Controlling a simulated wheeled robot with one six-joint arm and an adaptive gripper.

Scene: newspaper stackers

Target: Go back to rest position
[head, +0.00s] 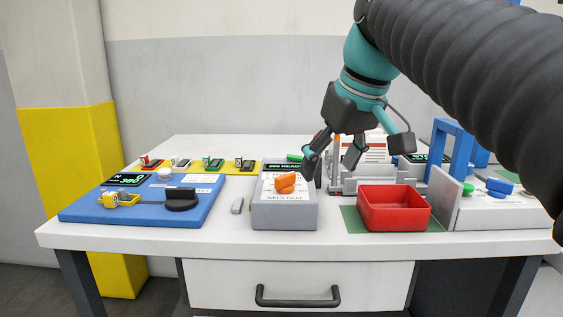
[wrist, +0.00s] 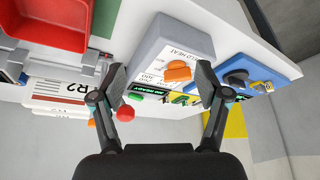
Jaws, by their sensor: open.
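My gripper (head: 357,149) hangs from the teal wrist above the back middle of the white table (head: 150,242). Its two dark fingers are spread wide with nothing between them. In the wrist view my gripper (wrist: 164,88) is also open and empty. Behind its fingertips in that view is the grey box (wrist: 178,40) with an orange knob (wrist: 178,71). In the head view the grey box (head: 284,217) and its orange knob (head: 285,183) stand to the left of and below my gripper. The gripper looks apart from them.
A red bin (head: 394,212) sits on a green mat (head: 352,220). A blue panel (head: 140,208) with a black knob (head: 181,199) lies at left. A blue frame (head: 460,150) and white box (head: 490,210) stand at right. A drawer handle (head: 297,301) juts from the front.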

